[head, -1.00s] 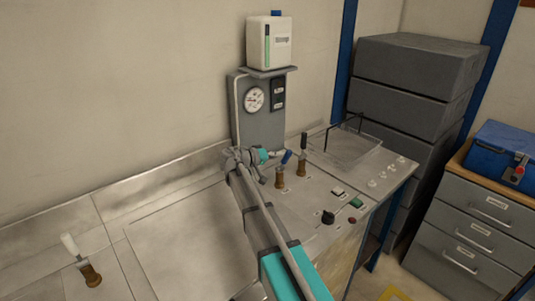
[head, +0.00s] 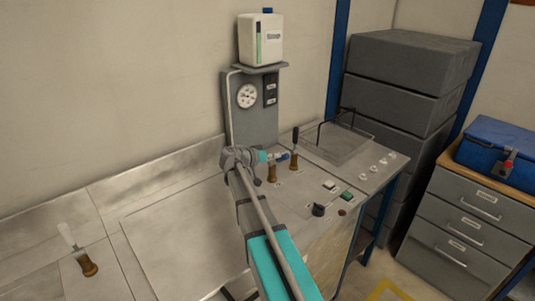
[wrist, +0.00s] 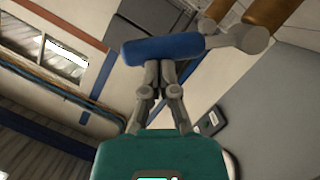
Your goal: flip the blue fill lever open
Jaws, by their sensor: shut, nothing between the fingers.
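The blue fill lever (head: 283,156) sits on a brass valve (head: 272,173) on the bench top, in front of the gauge panel. In the wrist view the blue lever (wrist: 163,49) lies across the picture, its grey stem running right to the brass body (wrist: 268,12). My gripper (wrist: 160,66) is shut, with nothing between its fingers. Its fingertips are at the lever's near side, touching or almost touching it; I cannot tell which. In the head view my gripper (head: 272,158) reaches the lever from the left and partly hides it.
A dark-handled valve (head: 294,150) stands close right of the lever. Behind are the gauge panel (head: 252,122) and a white container (head: 261,40). A wire-frame tray (head: 345,143), buttons and a black knob (head: 318,210) are to the right. A white-handled valve (head: 77,250) stands far left.

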